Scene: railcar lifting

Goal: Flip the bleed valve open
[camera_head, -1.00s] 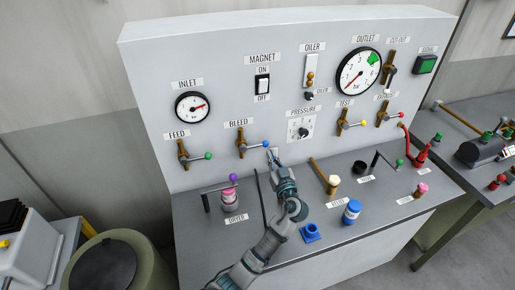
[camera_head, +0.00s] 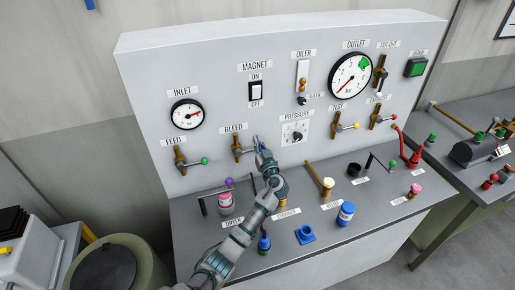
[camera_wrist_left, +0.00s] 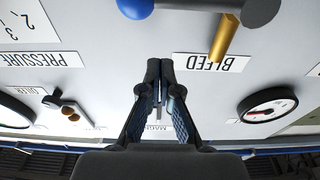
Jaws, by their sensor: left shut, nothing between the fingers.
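The bleed valve (camera_head: 238,147) is a brass body on the grey panel under the BLEED label, left of centre. Its lever points right; the blue ball at its end is mostly hidden behind my left gripper in the head view. In the left wrist view, which is upside down, the blue ball (camera_wrist_left: 135,8) and the brass stem (camera_wrist_left: 225,38) show at the top edge. My left gripper (camera_head: 257,141) is shut and empty at the lever's end, close to the panel. Its fingertips (camera_wrist_left: 160,65) lie apart from the ball in the wrist view. My right gripper is out of view.
The feed valve (camera_head: 181,160) with a green ball is to the left. The pressure dial (camera_head: 295,132) is to the right.

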